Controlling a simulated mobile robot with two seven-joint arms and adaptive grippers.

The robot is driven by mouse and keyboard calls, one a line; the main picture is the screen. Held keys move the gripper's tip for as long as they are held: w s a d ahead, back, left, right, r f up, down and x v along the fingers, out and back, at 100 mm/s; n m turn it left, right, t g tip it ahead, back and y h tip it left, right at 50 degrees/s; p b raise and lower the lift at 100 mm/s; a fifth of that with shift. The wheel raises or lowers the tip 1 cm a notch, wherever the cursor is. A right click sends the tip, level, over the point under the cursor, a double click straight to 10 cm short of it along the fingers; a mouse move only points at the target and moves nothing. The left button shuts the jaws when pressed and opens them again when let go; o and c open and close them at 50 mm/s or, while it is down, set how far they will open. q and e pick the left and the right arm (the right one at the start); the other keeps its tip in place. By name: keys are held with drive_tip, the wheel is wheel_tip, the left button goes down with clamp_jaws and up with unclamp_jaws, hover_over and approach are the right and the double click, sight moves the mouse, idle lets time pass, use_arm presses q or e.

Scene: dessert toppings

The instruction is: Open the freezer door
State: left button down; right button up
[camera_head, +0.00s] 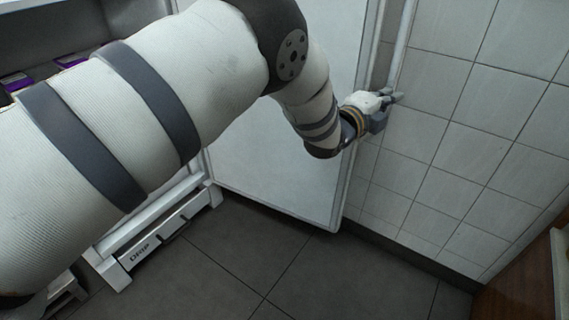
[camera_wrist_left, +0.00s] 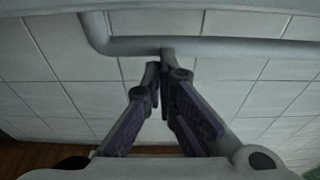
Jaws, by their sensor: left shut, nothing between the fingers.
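The white freezer door (camera_head: 255,145) stands wide open in the head view, its inner face towards me and its free edge near the tiled wall. Its pale bar handle (camera_head: 403,45) shows beyond that edge; in the left wrist view the handle (camera_wrist_left: 235,47) runs across the top and bends at its left end. My left gripper (camera_head: 394,97) is beyond the door's free edge, between door and wall. In the left wrist view its fingertips (camera_wrist_left: 160,68) are together and empty, right by the handle; I cannot tell whether they touch it. My right gripper is out of view.
The freezer body (camera_head: 160,225) is at left, partly hidden by my left arm, with purple packages (camera_head: 73,60) inside. The tiled wall (camera_head: 470,130) is close behind the door. Dark floor (camera_head: 240,240) below is clear. A brown wooden piece (camera_head: 520,285) stands at lower right.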

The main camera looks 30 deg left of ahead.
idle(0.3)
use_arm(q)
drive_tip(key=v, duration=1.2)
